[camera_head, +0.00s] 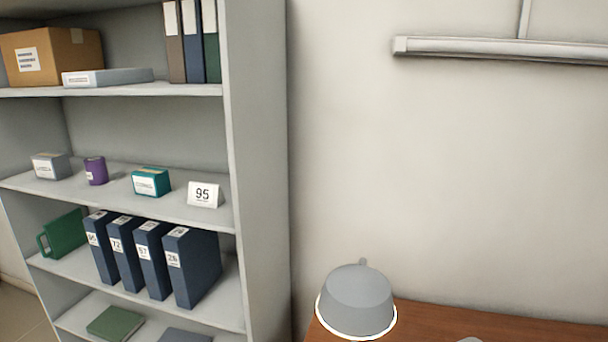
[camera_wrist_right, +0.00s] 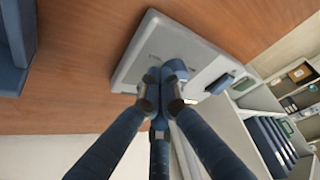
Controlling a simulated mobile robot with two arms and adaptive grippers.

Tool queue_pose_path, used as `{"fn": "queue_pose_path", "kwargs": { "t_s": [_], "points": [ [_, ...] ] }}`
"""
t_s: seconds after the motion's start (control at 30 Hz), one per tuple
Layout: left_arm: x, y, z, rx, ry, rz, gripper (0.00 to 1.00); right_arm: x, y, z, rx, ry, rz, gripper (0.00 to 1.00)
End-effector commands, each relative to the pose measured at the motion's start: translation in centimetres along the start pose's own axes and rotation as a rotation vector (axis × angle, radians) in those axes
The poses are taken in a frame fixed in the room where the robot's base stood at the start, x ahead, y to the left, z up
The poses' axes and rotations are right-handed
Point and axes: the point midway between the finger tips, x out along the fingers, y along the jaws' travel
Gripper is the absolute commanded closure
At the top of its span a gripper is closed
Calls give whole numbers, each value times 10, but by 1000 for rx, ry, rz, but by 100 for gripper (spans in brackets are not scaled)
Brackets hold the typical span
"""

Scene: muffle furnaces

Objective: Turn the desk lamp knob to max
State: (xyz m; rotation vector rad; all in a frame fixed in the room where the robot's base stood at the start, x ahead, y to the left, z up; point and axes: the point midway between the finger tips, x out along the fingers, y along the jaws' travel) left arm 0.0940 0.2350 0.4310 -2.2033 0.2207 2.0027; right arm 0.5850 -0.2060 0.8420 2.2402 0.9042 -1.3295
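The desk lamp's grey shade (camera_head: 357,300), with a bright lit rim, shows at the bottom of the head view above the wooden desk. In the right wrist view, a light grey, flat base-like panel (camera_wrist_right: 150,45) lies on the desk; it may be the lamp's base. My right gripper (camera_wrist_right: 163,76) has its blue fingers drawn together over this panel, tips close to each other. No knob is clearly visible; the fingertips hide part of the panel, and contact cannot be told. My left gripper is not in view.
A shelf unit (camera_head: 260,180) with binders, boxes and a card marked 95 (camera_head: 204,194) stands left of the desk (camera_head: 450,322). A small blue-grey block (camera_wrist_right: 220,83) sits by the panel's right edge. A wall light (camera_head: 500,48) is mounted above.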

Motion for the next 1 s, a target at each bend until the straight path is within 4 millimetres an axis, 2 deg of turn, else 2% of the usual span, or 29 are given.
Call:
{"fn": "queue_pose_path", "kwargs": {
  "t_s": [0.13, 1.0],
  "points": [
    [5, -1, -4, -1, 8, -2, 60, 8, 0, 4, 0, 0, 0, 100],
    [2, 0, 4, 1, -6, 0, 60, 10, -3, 0, 0, 0, 0, 100]
  ]
}}
